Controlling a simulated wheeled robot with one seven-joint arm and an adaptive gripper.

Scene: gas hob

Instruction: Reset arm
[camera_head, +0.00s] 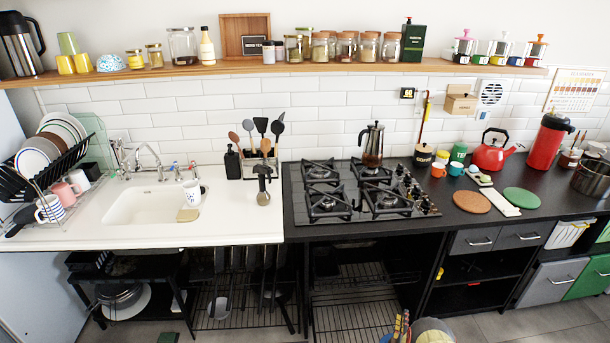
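My gripper and arm do not show in the head view. A gas hob (345,207) with several black burner grates is set in the black worktop, and its knobs run along the right side. No part of me is seen near the hob or the pot.
A dish rack (50,180) stands further left. A red kettle (491,152) and red flask (546,142) stand right. Jars line a wooden shelf (440,68). Grey floor shows below.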

